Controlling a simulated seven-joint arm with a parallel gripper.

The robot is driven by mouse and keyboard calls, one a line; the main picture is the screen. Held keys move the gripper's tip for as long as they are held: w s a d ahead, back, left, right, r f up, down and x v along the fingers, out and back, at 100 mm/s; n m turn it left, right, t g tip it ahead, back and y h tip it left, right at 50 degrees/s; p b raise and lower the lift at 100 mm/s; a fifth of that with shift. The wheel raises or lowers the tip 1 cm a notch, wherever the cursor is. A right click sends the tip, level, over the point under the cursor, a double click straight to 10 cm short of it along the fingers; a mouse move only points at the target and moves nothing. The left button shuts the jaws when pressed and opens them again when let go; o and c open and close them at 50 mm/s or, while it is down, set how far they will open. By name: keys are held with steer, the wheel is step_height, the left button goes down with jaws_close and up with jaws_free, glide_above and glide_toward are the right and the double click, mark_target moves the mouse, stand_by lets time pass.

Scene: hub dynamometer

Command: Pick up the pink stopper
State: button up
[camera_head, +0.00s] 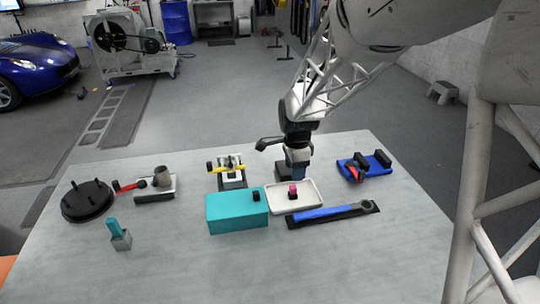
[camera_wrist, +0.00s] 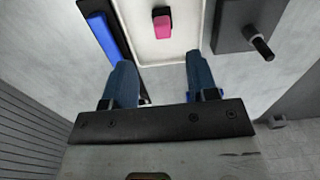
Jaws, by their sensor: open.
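The pink stopper (camera_head: 293,188) sits in the white tray (camera_head: 315,198) on the table, with a dark part next to it. In the wrist view the pink stopper (camera_wrist: 162,28) lies inside the tray (camera_wrist: 140,52), ahead of the fingertips and roughly midway between them. My gripper (camera_wrist: 155,75) is open, its two blue fingers apart with nothing between them. In the head view my gripper (camera_head: 293,172) is just behind the tray, and its fingertips are partly hard to make out.
A teal box (camera_head: 238,212) stands left of the tray. A blue wrench (camera_head: 330,212) lies on a dark mat in front. A blue holder (camera_head: 364,166) is at right, a yellow-handled item (camera_head: 228,169) at back left. The table's front is mostly clear.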

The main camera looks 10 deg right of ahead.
mark_target(293, 186)
steer(key=shift+w+f, duration=0.25)
steer(key=shift+f, duration=0.05)
steer(key=shift+f, duration=0.1)
steer(key=shift+f, duration=1.15)
steer(key=shift+f, duration=0.15)
steer(key=shift+f, duration=2.5)
steer(key=shift+c, duration=0.4)
